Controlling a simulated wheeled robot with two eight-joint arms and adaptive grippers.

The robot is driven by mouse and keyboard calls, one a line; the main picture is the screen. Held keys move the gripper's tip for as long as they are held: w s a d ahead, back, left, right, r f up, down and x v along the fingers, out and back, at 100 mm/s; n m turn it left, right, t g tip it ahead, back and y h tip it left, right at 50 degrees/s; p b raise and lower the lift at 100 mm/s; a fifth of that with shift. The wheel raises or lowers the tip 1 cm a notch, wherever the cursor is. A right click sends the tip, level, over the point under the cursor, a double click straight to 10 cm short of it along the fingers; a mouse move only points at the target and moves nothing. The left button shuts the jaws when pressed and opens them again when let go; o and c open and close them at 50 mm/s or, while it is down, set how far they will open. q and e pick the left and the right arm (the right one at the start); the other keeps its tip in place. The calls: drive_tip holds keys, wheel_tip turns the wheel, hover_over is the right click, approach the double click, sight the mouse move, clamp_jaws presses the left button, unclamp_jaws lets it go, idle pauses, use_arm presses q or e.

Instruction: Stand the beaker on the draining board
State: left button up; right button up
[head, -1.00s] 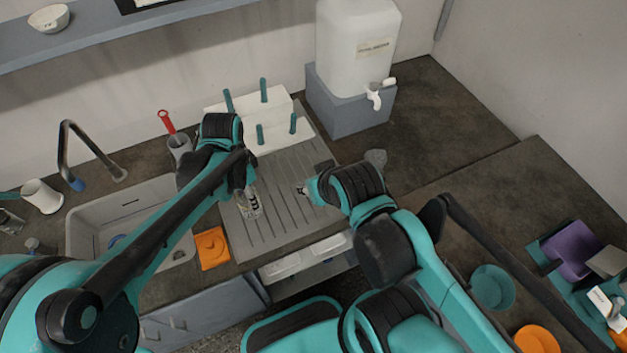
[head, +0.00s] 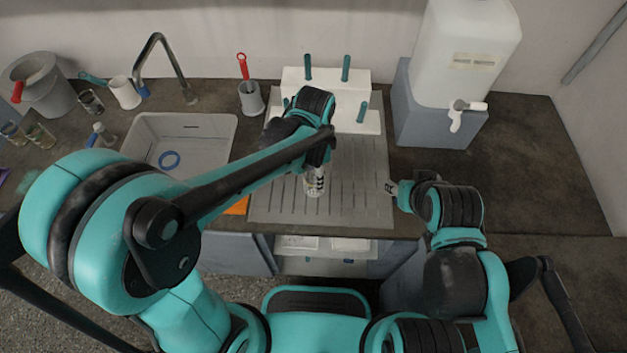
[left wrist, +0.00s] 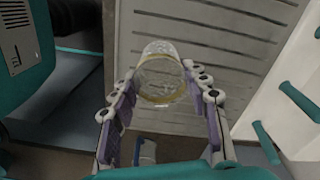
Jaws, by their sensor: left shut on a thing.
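The beaker (left wrist: 160,78) is clear glass with a yellowish rim. In the left wrist view it sits between the two fingers of my left gripper (left wrist: 158,88), which is shut on it. In the head view my left gripper (head: 315,184) is over the middle of the grey ribbed draining board (head: 352,205), and the fingers mostly hide the beaker. I cannot tell whether the beaker's base touches the board. My right gripper (head: 390,187) is at the board's right edge, too small to judge its jaws.
A white peg rack (head: 350,85) with teal pegs stands behind the board. The sink (head: 215,130) with a blue ring is to the left, a brush pot (head: 250,100) between them. A white water container (head: 465,50) stands on a grey block at back right. Bare counter lies right.

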sight(312, 179)
use_arm(q)
drive_tip(key=shift+w+a+f, duration=0.35)
drive_tip(key=shift+w+f, duration=0.15)
drive_tip(key=shift+w, duration=0.25)
drive_tip(key=shift+f+b, duration=1.05)
drive_tip(key=shift+f, duration=0.9)
drive_tip(key=shift+f, duration=0.15)
drive_tip(key=o, duration=1.2)
drive_tip(key=shift+o, duration=0.2)
